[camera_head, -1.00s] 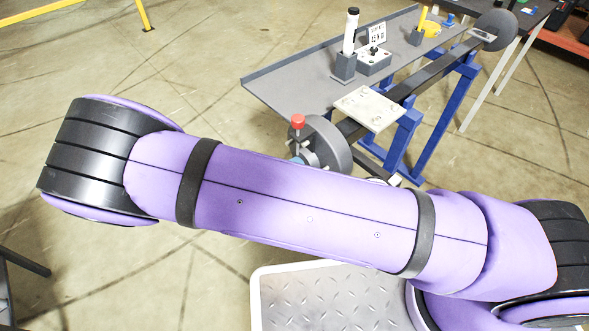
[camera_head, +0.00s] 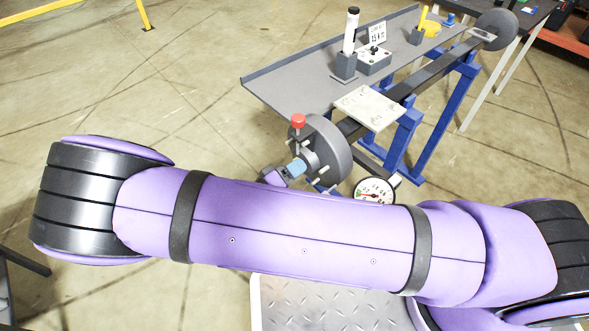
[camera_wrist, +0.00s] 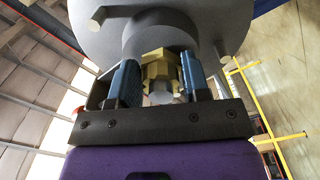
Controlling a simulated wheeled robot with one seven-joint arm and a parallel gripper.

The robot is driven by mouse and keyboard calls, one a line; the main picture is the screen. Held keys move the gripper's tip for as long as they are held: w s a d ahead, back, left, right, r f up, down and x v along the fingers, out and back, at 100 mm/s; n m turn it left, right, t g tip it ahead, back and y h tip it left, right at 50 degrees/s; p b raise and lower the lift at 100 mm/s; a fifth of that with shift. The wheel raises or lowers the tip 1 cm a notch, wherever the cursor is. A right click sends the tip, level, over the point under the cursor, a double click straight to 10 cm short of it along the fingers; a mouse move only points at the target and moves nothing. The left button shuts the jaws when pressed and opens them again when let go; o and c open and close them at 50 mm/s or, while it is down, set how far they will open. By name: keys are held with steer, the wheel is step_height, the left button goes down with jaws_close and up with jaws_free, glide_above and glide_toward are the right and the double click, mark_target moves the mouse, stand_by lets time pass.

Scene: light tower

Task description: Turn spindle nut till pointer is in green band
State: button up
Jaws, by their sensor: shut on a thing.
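The brass spindle nut (camera_wrist: 160,66) sits on the spindle at the centre of a grey disc (camera_wrist: 205,22). My gripper (camera_wrist: 160,82) has its two blue jaws on either side of the nut and is shut on it. In the head view my gripper (camera_head: 299,166) is at the front of the grey disc (camera_head: 330,152), and the nut is hidden there. A round white dial (camera_head: 374,191) with coloured marks shows just above my arm, its lower edge cut off. Its pointer and green band are too small to read surely.
A red knob (camera_head: 298,121) and short pegs stand out around the disc. Behind it is a blue stand (camera_head: 405,140) with a pale plate (camera_head: 368,107). A grey bench (camera_head: 290,85) carries a control box (camera_head: 374,60).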

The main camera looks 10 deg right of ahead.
steer(key=o, duration=0.9)
steer(key=shift+o, duration=0.2)
steer(key=v, duration=1.1)
steer(key=shift+s, duration=0.1)
